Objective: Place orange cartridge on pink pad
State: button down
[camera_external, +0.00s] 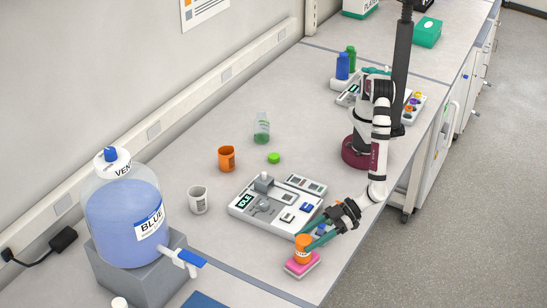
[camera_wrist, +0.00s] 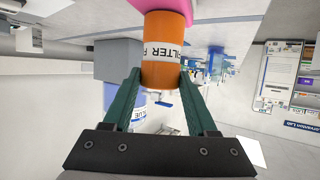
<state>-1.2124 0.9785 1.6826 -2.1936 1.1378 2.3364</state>
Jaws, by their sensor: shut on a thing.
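The orange cartridge (camera_external: 302,246) stands upright at the pink pad (camera_external: 301,265) near the front edge of the bench. Its base appears to touch the pad's top. In the wrist view the orange cartridge (camera_wrist: 166,50) carries a white label with the letters "ILTER", and the pink pad (camera_wrist: 175,4) shows at its end at the top edge. My gripper (camera_external: 312,241) reaches in from the right, with its green fingers shut on the cartridge. In the wrist view a finger of my gripper (camera_wrist: 160,85) is on each side of the cartridge.
A white device tray (camera_external: 270,213) lies just behind the pad. A large blue-liquid carboy (camera_external: 125,215) stands on a grey block at left. The bench edge is close on the right.

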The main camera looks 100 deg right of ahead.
jog(key=shift+f, duration=0.1)
jog(key=shift+c, duration=1)
grip_release()
